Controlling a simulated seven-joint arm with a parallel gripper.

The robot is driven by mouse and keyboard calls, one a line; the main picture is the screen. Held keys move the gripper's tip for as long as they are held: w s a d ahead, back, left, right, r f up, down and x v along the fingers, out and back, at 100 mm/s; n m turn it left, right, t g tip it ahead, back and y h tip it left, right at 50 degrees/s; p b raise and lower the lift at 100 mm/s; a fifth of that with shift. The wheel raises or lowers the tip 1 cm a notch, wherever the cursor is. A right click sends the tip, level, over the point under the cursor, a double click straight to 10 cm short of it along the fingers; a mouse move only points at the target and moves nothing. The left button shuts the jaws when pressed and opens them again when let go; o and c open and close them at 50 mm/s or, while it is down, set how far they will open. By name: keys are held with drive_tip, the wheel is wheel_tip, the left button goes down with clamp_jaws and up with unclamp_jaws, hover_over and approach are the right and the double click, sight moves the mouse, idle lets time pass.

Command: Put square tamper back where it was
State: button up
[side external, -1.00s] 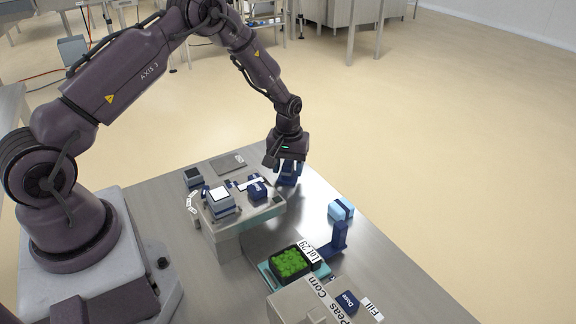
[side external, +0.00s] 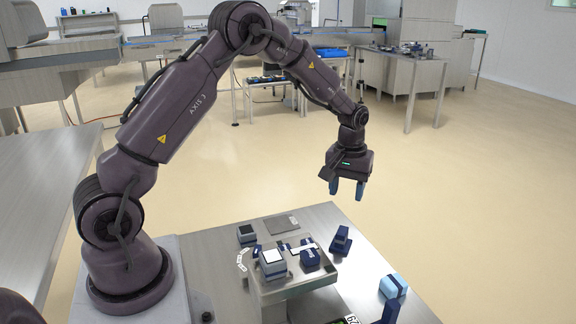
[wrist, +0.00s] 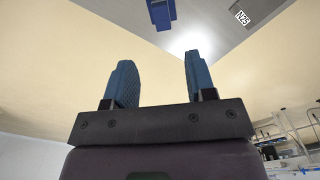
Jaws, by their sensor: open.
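A dark blue handled block (side external: 341,241), which looks like the square tamper, stands on the steel table near its far right edge. A blue block, probably the same one, shows at the top of the wrist view (wrist: 160,12). My gripper (side external: 347,191) is open and empty, well above this block and apart from it. Both blue fingers show spread with nothing between them in the wrist view (wrist: 157,62). Another dark blue block (side external: 310,258) sits on the raised steel stand (side external: 290,290), left of the tamper.
A grey block with a white top (side external: 272,262) is on the stand, and a smaller dark-topped block (side external: 246,234) is behind it. A light blue block (side external: 393,287) lies at the right edge of the table (side external: 210,246).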

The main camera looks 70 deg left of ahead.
drive_tip(key=s+d+r+m+t, duration=0.1)
drive_tip(key=s+d+r, duration=0.1)
drive_tip(key=r, duration=0.4)
drive_tip(key=s+d+r+m+t, duration=0.1)
drive_tip(key=s+d+r, duration=0.15)
drive_tip(key=r, duration=0.25)
drive_tip(key=s+d+r+m+t, duration=0.1)
drive_tip(key=s+d+r+m, duration=0.1)
drive_tip(key=s, duration=0.5)
drive_tip(key=s+d+r+m+t, duration=0.1)
drive_tip(key=s+d+r+m, duration=0.1)
drive_tip(key=s, duration=0.4)
drive_tip(key=s+d+r+m+t, duration=0.1)
drive_tip(key=s+d+r+m, duration=0.1)
drive_tip(key=s, duration=0.5)
wheel_tip(320, 180, up, 3)
drive_tip(key=shift+s+d+f+m, duration=0.15)
drive_tip(key=shift+s+d+m, duration=0.2)
drive_tip(key=shift+d, duration=0.4)
